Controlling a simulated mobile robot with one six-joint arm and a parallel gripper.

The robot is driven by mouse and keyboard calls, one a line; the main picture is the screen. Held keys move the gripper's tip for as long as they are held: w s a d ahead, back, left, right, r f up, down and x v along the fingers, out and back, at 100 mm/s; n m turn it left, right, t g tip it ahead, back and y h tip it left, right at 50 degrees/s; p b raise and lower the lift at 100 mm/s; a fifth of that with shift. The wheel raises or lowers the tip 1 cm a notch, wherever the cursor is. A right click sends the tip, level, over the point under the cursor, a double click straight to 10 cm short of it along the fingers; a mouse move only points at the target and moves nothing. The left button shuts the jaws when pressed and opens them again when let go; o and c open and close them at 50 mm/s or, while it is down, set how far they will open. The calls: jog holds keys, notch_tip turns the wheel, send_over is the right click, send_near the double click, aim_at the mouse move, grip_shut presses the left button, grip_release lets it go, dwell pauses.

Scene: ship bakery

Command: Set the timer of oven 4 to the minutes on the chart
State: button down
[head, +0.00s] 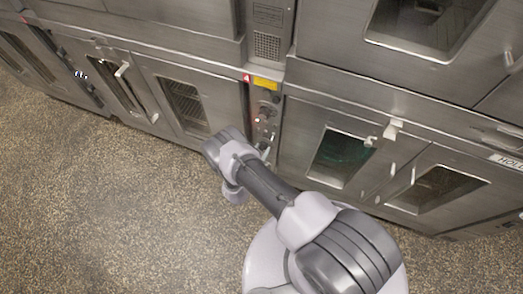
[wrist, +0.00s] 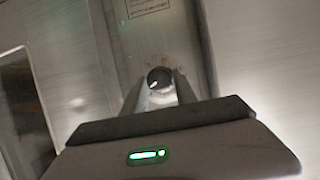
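A dark round knob (wrist: 159,78) with a white pointer mark sits on a steel control panel in the wrist view, with faint marks around its upper edge. The pointer slants to the lower left. My gripper (wrist: 160,80) faces the panel, one finger on each side of the knob. The fingers stand apart; whether they touch the knob I cannot tell. In the head view the control panel (head: 266,107) is a narrow column between oven doors, with several small knobs. My wrist hides its lower part and the fingertips.
Steel oven doors with windows flank the panel, one on the left (head: 190,105) and one on the right (head: 340,158). Door handles (head: 392,130) stick out on the right. A yellow label (head: 264,83) sits above the knobs. Speckled floor (head: 110,210) in front is clear.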

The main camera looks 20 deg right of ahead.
jog(key=shift+p, duration=0.3)
jog(key=shift+s+d+r+m+t+y+p, duration=0.15)
jog(key=shift+m+t+y+p, duration=0.35)
jog(key=shift+m+p, duration=0.65)
jog(key=shift+m+t+y+p, duration=0.3)
jog(key=shift+m+y+p, duration=0.4)
jog(key=shift+m, duration=0.15)
jog(key=shift+d+f+m+t+y+b, duration=0.1)
jog(key=shift+f+m+t+y+b, duration=0.15)
jog(key=shift+m, duration=0.35)
jog(key=shift+f+m+t+y+b, duration=0.15)
jog(key=shift+m+t+b, duration=0.2)
jog(key=shift+m, duration=0.25)
jog(key=shift+s+m+t+y+b, duration=0.1)
jog(key=shift+m+t+y+b, duration=0.2)
jog(key=shift+m+t+b, duration=0.5)
jog(key=shift+m, duration=0.3)
jog(key=c, duration=1)
grip_release()
jog(key=shift+r, duration=0.1)
